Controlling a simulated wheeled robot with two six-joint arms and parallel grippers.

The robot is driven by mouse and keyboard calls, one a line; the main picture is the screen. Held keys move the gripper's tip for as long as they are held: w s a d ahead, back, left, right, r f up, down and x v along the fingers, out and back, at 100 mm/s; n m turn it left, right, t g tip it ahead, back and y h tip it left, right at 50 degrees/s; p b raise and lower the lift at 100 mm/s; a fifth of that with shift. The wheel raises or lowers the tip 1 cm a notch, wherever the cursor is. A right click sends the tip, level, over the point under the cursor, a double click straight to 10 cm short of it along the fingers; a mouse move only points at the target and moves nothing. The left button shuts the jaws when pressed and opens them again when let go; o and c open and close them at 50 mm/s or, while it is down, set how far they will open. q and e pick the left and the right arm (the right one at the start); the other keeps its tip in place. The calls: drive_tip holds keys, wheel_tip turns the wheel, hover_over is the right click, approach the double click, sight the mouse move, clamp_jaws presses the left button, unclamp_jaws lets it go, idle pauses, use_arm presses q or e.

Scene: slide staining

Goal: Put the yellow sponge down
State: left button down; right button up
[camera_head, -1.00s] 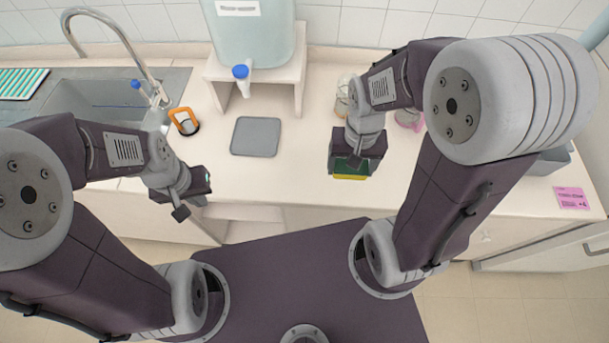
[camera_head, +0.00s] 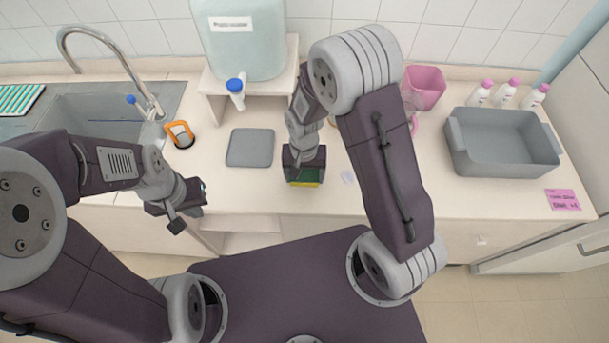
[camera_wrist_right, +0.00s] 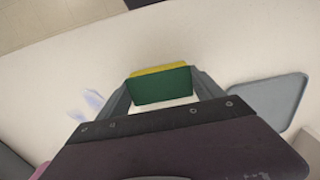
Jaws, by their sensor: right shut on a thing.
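The yellow sponge (camera_head: 305,184) has a dark green layer and a yellow layer. In the head view it shows just below my right gripper (camera_head: 303,172), over the counter to the right of the grey mat. In the right wrist view the sponge (camera_wrist_right: 161,84) sits between the fingers of my right gripper (camera_wrist_right: 160,90), which is shut on it. I cannot tell whether the sponge touches the counter. My left gripper (camera_head: 190,205) is at the counter's front edge on the left, apart from the sponge; its jaw opening is not clear.
The grey mat (camera_head: 250,148) lies flat left of the sponge. An orange-rimmed item (camera_head: 180,134) is near the sink (camera_head: 95,115). A grey bin (camera_head: 500,150), pink container (camera_head: 423,88) and white bottles (camera_head: 505,92) stand at the right. Counter around the sponge's front is clear.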

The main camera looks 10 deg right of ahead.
sight(304, 175)
drive_tip(key=shift+w+f, duration=0.1)
drive_tip(key=shift+f, duration=0.35)
drive_tip(key=shift+f, duration=0.15)
drive_tip(key=o, duration=1.2)
wheel_tip(304, 175, up, 12)
drive_tip(key=r, duration=0.1)
drive_tip(key=s+d+f+n+t, duration=0.1)
drive_tip(key=s+d+f+n, duration=0.1)
drive_tip(key=s+d, duration=0.5)
drive_tip(key=shift+s+n, duration=0.5)
drive_tip(key=shift+s, duration=0.1)
